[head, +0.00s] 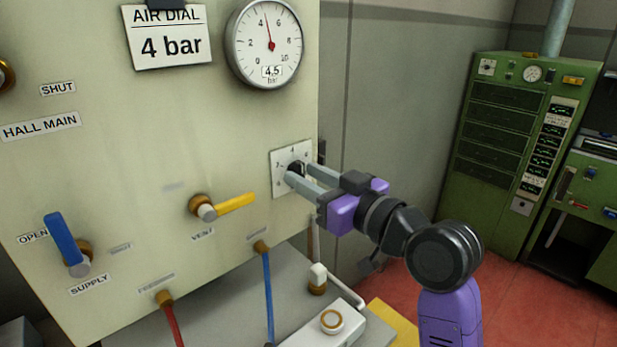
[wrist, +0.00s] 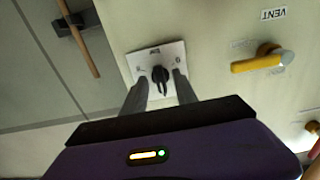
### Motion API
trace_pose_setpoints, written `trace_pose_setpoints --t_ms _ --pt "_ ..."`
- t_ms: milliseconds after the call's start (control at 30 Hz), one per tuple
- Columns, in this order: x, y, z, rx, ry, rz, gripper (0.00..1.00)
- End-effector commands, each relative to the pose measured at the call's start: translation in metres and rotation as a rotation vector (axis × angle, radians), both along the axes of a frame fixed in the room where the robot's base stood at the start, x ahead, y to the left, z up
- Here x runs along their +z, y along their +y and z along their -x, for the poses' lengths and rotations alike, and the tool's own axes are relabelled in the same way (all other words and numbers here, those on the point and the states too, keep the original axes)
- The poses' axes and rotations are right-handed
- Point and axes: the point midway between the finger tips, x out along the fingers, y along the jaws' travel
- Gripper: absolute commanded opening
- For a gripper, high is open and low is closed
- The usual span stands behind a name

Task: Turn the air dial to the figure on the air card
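The air card (head: 168,38) on the panel reads "AIR DIAL 4 bar". The round gauge (head: 265,44) beside it shows 4.5 bar, its red needle just right of the 4. The air dial is a black knob (head: 296,168) on a white numbered plate (head: 279,183), partly hidden by my fingers. The wrist view shows the knob (wrist: 161,75) between the fingers, its pointed end toward my gripper. My gripper (head: 302,174) is open, one finger on each side of the knob, with a gap visible on both sides in the wrist view.
A yellow vent lever (head: 236,203) sits left of the dial, and a blue supply lever (head: 61,238) farther left. Red and blue hoses hang below. A white box (head: 325,325) with a pipe fitting stands under my arm. A green cabinet (head: 510,150) stands at the right.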

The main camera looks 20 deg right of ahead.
Motion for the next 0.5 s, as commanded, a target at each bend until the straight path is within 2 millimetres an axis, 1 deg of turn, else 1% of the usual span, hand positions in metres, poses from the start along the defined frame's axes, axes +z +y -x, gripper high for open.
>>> trace_pose_setpoints --t_ms 167,267,367,500 --pt "0.000 0.000 0.000 0.000 -0.001 0.000 0.35" --pt "0.000 -0.001 0.004 0.000 -0.001 0.000 0.35" --pt "-0.001 -0.005 0.014 -0.001 -0.002 -0.002 0.35" --pt "-0.001 -0.013 0.036 -0.003 -0.002 -0.002 0.35"
